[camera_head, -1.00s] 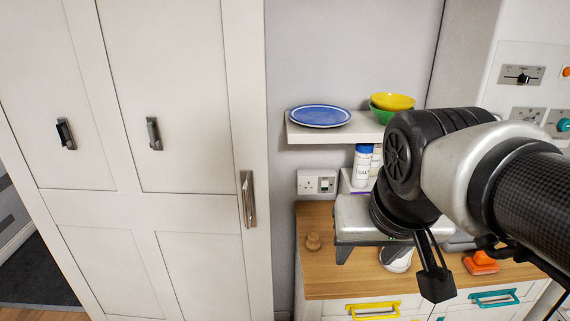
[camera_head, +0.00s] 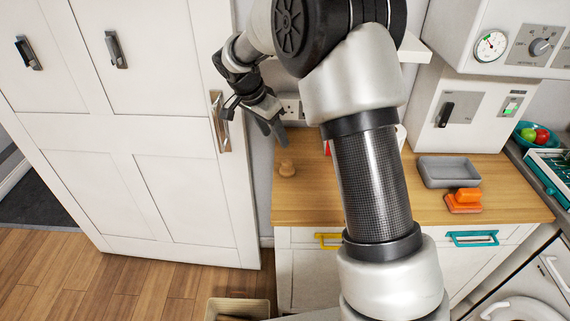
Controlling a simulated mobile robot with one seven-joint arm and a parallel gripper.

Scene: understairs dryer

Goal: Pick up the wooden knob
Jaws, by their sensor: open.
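The wooden knob (camera_head: 287,168) stands on the left end of the wooden counter (camera_head: 305,205), near its left edge. It is small, brown and rounded. My gripper (camera_head: 274,134) is open, with its fingers pointing down, above and slightly left of the knob in the picture. I see a gap between the fingertips and the knob. Nothing shows between the fingers. My arm hides much of the counter's middle and the wall behind it.
A tall white cupboard with a metal handle (camera_head: 220,122) stands close to the left of my gripper. A grey tray (camera_head: 449,172) and an orange object (camera_head: 464,200) lie on the counter's right. A beige bin (camera_head: 237,309) is on the floor. Bare counter surrounds the knob.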

